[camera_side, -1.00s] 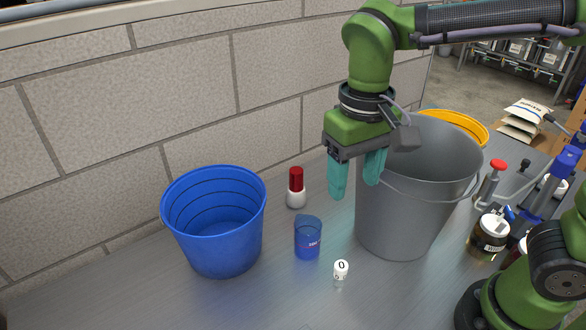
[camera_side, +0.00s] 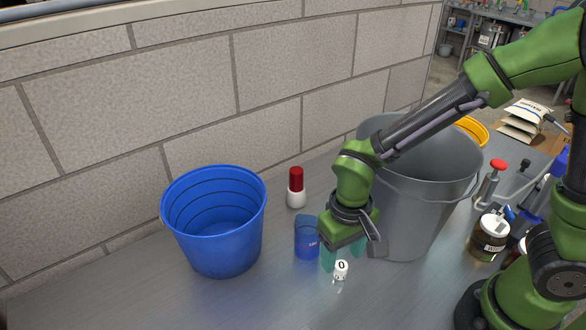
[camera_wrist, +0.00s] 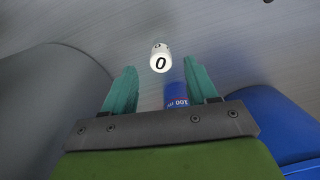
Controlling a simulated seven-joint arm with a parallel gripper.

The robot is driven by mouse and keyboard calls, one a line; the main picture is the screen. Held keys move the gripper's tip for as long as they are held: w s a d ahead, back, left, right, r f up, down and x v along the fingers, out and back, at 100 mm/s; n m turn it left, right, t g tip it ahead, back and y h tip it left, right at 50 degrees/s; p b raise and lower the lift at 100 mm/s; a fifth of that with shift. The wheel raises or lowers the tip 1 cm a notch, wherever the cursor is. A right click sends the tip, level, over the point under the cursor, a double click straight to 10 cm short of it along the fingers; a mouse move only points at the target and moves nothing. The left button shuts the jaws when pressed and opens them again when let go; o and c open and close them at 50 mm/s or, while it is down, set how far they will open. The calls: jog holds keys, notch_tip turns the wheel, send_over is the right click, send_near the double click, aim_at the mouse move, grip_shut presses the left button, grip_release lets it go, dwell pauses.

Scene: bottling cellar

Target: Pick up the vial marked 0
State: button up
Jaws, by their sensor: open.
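The vial marked 0 (camera_side: 341,270) is small, with a white top bearing a black 0, and stands on the grey metal table. In the wrist view the vial (camera_wrist: 160,58) lies ahead of my fingertips, roughly centred between them. My gripper (camera_side: 335,258) is low over the table, close behind the vial in the side view. In the wrist view my gripper (camera_wrist: 160,82) has its two teal fingers apart with nothing held. The vial's lower part is hard to make out.
A blue measuring cup (camera_side: 306,240) stands just left of my gripper; in the wrist view the cup (camera_wrist: 176,97) shows by the right finger. A grey bucket (camera_side: 420,215) is close on the right. A blue bucket (camera_side: 213,220) and a red-capped bottle (camera_side: 296,188) stand left. The front table is clear.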

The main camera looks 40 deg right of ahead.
aim_at(341, 265)
jog(key=shift+s+a+f, duration=0.1)
jog(key=shift+s+f, duration=0.05)
jog(key=shift+f, duration=2.8)
grip_shut()
